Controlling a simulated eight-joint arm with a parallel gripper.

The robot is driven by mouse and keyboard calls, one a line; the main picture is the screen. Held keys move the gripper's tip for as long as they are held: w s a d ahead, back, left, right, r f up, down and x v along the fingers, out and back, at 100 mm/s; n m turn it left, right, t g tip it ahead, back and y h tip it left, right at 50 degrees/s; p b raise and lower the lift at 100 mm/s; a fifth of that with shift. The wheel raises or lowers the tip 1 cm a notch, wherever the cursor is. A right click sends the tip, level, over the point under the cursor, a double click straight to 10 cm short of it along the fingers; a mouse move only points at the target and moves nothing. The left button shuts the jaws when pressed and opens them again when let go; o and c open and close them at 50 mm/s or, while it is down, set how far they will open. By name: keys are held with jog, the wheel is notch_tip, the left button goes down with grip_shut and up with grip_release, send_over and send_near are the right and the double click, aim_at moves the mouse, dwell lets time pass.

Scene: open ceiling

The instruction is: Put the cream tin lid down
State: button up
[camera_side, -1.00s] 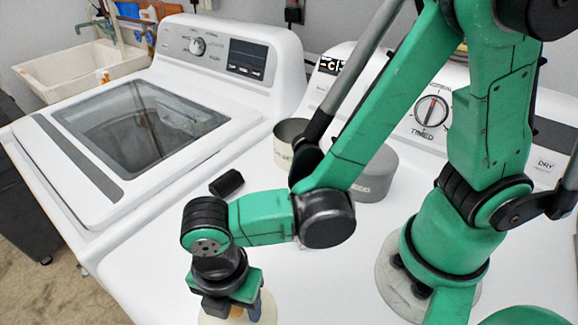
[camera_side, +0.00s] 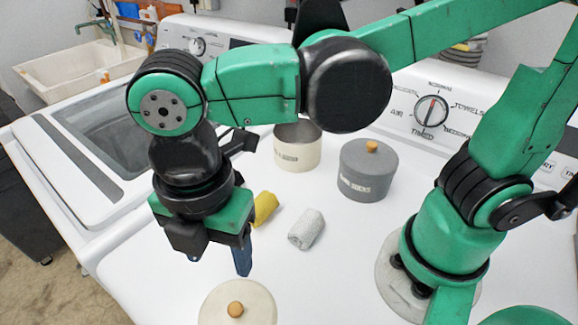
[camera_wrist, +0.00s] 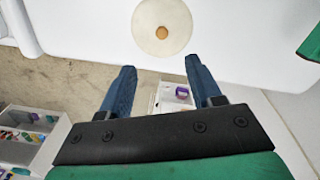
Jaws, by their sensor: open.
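The cream tin lid (camera_side: 237,305), a pale disc with a wooden knob, lies flat on the white dryer top at the front of the side view. It also shows in the wrist view (camera_wrist: 161,40), near the top. My gripper (camera_wrist: 160,70) is open and empty, its two blue fingers apart. In the side view my gripper (camera_side: 243,262) hangs above the lid, clear of it. The cream tin (camera_side: 297,155) stands open at the back; its inside is mostly out of sight.
A grey tin (camera_side: 368,170) with its lid on stands right of the cream tin. A yellow roll (camera_side: 265,208) and a pale grey roll (camera_side: 307,229) lie on the dryer top (camera_side: 330,275). A washer (camera_side: 60,170) is at left.

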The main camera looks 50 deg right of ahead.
jog(key=w+d+m+t, duration=0.3)
jog(key=d+m, duration=0.7)
jog(key=m, duration=0.1)
jog(key=w+d+m+t, duration=0.3)
jog(key=d+m+t, duration=0.1)
jog(key=d+m, duration=0.5)
jog(key=shift+w+d+r+m, duration=0.25)
jog(key=shift+d+m, duration=0.15)
jog(key=shift+m, duration=0.7)
